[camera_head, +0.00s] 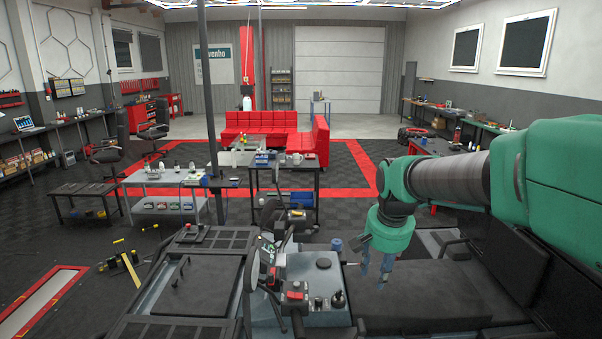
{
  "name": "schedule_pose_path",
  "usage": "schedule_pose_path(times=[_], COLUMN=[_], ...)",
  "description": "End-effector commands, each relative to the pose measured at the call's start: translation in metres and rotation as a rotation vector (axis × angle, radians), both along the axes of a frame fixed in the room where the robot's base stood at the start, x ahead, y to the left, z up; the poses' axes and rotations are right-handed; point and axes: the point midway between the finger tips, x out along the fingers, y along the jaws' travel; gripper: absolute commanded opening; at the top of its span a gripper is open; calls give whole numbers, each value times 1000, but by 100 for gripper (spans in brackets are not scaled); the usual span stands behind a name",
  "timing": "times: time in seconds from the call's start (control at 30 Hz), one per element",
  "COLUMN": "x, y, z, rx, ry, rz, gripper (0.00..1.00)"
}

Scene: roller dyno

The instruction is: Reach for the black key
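My gripper (375,271) hangs from my green arm at the right of centre. Its two blue-grey fingers point down with a gap between them, and nothing shows in the gap. It is above the left part of a dark flat panel, to the right of a grey console (270,313). I cannot clearly pick out a black key. Small dark parts stand on the console: a black knob-like piece (338,299) and a round black cap (323,263). Whether one of them is the key is too small to tell.
A red-and-black box (295,291) sits on the console. A black disc on a stand (251,270) rises at its left. The dark panel (440,295) below my arm looks bare. Tables with small items (165,181) and red sofas (270,122) stand farther back.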

Motion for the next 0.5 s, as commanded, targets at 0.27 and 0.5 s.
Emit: schedule_pose_path(times=[0.27,0.5], x=[-67,-123], y=[-6,-11], z=[4,-2], rx=[-20,-39], ry=[-52,-94], rz=[66,124], gripper=[34,34])
